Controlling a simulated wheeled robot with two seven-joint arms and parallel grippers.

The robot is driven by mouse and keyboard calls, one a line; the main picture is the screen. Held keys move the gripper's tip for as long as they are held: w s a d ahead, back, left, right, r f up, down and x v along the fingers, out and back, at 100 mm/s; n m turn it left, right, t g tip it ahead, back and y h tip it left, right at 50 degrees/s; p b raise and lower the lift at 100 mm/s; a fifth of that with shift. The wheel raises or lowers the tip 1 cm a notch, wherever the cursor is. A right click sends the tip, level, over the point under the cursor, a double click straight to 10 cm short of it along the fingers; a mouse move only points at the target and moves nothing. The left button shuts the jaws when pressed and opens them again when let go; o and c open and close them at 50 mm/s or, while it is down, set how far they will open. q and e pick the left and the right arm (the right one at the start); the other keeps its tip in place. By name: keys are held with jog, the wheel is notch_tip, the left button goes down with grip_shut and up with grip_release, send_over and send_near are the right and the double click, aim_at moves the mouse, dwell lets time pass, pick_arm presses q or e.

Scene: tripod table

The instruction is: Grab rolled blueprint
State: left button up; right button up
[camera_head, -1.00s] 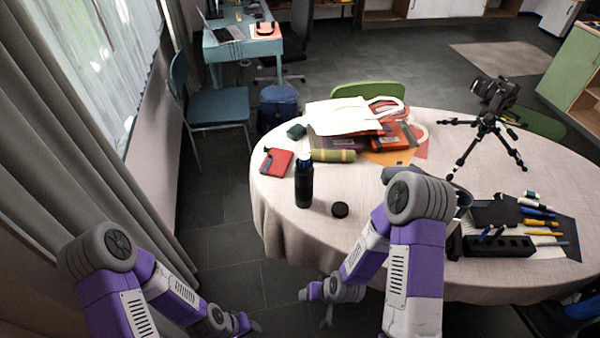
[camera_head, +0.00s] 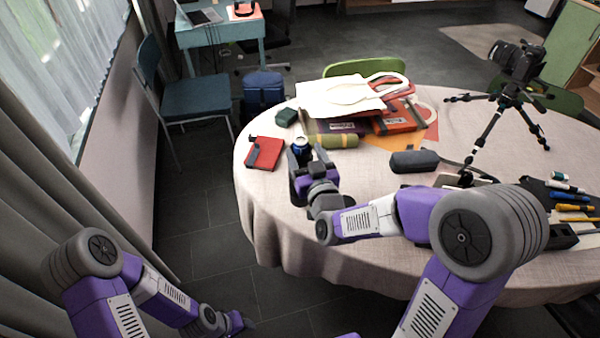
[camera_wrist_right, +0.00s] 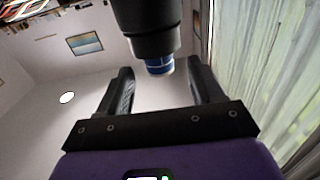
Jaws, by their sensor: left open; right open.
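A green roll with yellowish bands (camera_head: 335,141) lies on the table in the head view, in front of a white bag; it is the only roll I make out, and I cannot tell whether it is the blueprint. My right gripper (camera_head: 307,157) is open above the table, left of and nearer than the roll. A dark bottle with a blue band (camera_head: 301,146) stands just beyond its fingers, partly hidden by them. In the right wrist view the bottle (camera_wrist_right: 148,30) is in line with the gap between the open fingers. My left gripper (camera_head: 243,323) is low over the floor, open and empty.
A red notebook (camera_head: 264,153) lies left of the bottle. The white bag (camera_head: 340,96) and books lie behind the roll. A dark case (camera_head: 414,161), a camera tripod (camera_head: 507,95) and pens (camera_head: 570,197) are to the right. Bare tablecloth (camera_head: 365,180) lies between.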

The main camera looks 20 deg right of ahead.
aim_at(303, 148)
jog(key=shift+w+f+b, duration=0.1)
jog(key=shift+w+b, duration=0.25)
jog(key=shift+w, duration=2.05)
grip_shut()
